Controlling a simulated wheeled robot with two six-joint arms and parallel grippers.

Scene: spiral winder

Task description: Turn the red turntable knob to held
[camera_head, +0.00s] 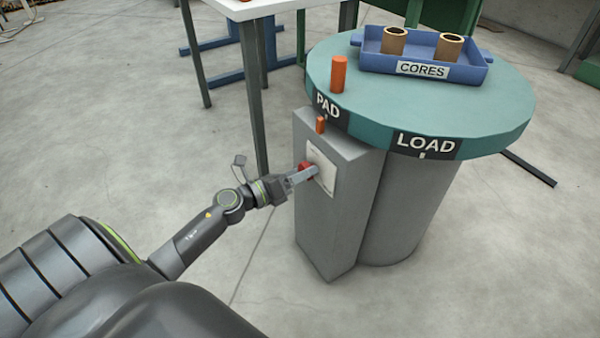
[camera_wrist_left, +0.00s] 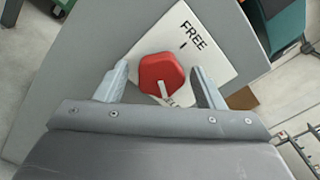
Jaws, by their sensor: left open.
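The red turntable knob (camera_head: 304,165) is on a white plate (camera_head: 323,180) on the side of the grey box under the turntable. In the left wrist view the six-sided knob (camera_wrist_left: 160,72) sits between the fingers of my left gripper (camera_wrist_left: 160,84), which is open with a gap visible on each side. A pale pointer on the knob aims toward the lower right, away from the word FREE (camera_wrist_left: 190,37) and its tick. My left gripper (camera_head: 304,174) reaches the knob from the left.
The teal turntable (camera_head: 480,115) stands above, marked PAD and LOAD, with an orange peg (camera_head: 338,74) and a blue CORES tray (camera_head: 420,71) holding two brown cores. A small orange post (camera_head: 320,124) tops the grey box (camera_head: 320,235). A white table stands behind.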

